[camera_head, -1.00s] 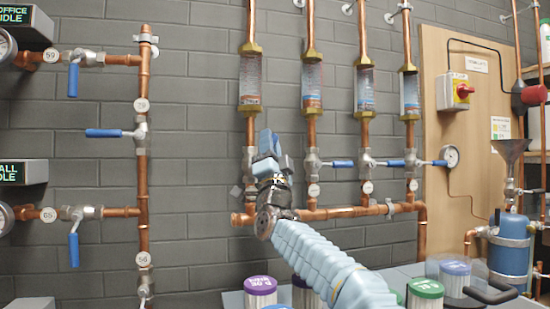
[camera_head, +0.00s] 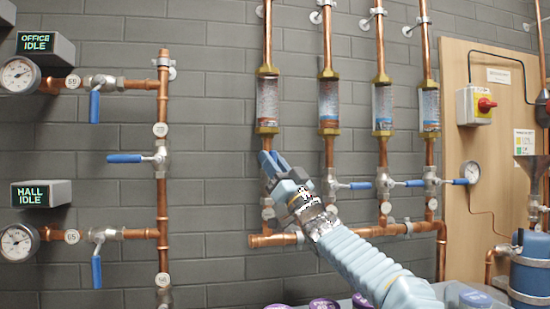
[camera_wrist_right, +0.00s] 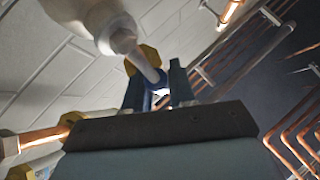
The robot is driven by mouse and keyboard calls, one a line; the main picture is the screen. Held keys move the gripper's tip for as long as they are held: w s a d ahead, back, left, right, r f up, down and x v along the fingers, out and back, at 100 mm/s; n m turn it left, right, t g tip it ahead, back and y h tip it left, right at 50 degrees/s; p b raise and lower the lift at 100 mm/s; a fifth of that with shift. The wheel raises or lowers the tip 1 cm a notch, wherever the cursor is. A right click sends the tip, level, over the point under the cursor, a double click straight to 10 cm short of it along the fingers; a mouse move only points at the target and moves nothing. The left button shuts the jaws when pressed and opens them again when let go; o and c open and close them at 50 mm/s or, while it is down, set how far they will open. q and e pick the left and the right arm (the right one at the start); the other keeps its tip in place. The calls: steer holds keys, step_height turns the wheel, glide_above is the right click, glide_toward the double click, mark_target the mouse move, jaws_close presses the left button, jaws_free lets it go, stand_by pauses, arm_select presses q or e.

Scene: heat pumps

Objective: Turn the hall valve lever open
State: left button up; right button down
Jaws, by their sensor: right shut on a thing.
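My right gripper (camera_head: 271,163) is in front of the leftmost of the flow-gauge pipes, just below its glass gauge (camera_head: 267,100). In the right wrist view its fingers (camera_wrist_right: 160,98) are shut around a slim lever (camera_wrist_right: 150,68) that comes from a valve body (camera_wrist_right: 120,38). In the head view the gripper hides that lever and most of its valve. I cannot read a name on this valve. The sign reading HALL IDLE (camera_head: 41,194) is at the lower left. The valve beside it has a blue lever (camera_head: 96,271) hanging down. My left gripper is not in view.
Neighbouring valves to the right have blue levers (camera_head: 355,185) lying level, close to my right wrist. A copper manifold (camera_head: 275,240) runs below. A wooden board with a red switch (camera_head: 486,105) stands at the right. Purple-topped containers (camera_head: 323,304) stand at the bottom.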

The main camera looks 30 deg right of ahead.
steer(key=shift+a, duration=0.15)
steer(key=c, duration=1)
jaws_free()
steer(key=shift+w, duration=0.1)
steer(key=shift+c, duration=0.2)
steer(key=b+v, duration=0.3)
steer(key=v, duration=0.4)
steer(key=shift+s+f, duration=0.2)
steer(key=shift+s, duration=0.05)
